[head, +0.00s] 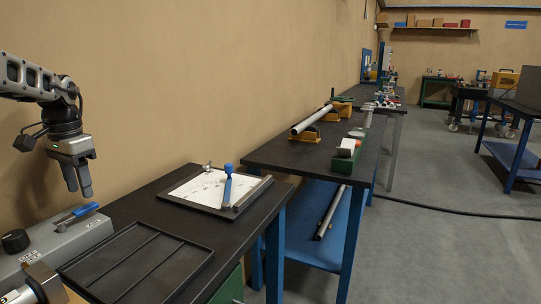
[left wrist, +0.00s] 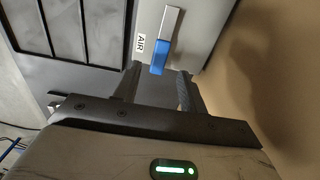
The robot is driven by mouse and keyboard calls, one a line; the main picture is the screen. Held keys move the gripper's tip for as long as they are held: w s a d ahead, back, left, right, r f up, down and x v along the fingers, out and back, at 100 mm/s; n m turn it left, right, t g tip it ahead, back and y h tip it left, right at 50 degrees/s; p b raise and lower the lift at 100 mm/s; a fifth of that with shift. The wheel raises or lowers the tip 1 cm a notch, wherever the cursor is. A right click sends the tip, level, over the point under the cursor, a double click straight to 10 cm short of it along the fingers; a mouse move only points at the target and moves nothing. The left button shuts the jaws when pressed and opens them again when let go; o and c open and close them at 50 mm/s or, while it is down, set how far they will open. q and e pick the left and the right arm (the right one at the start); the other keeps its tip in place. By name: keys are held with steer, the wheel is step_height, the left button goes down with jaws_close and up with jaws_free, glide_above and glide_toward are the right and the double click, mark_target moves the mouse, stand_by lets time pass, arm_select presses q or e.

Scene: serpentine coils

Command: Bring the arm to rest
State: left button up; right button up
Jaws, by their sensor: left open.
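My left gripper (head: 78,181) hangs in the air at the left of the head view, its two fingers pointing down and apart. Below it is a grey box (head: 52,244) with a black knob (head: 15,241) and a blue-handled lever (head: 80,214). In the left wrist view, the open fingers (left wrist: 157,82) show on either side of the blue lever end (left wrist: 160,57), beside a label reading AIR (left wrist: 140,46). Nothing shows gripped between the fingers.
A black divided tray (head: 140,262) lies on the near bench beside the grey box. A white board (head: 213,188) with a blue-handled tool (head: 228,184) lies behind it. A second bench (head: 300,152) holds a metal tube (head: 311,119) on yellow supports. The tan wall is close behind my left arm.

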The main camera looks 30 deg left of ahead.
mark_target(86, 207)
arm_select(q)
step_height(86, 207, down, 4)
steer(key=shift+d+f, duration=0.1)
steer(key=shift+d, duration=0.05)
steer(key=shift+d+m, duration=0.5)
steer(key=shift+m, duration=0.7)
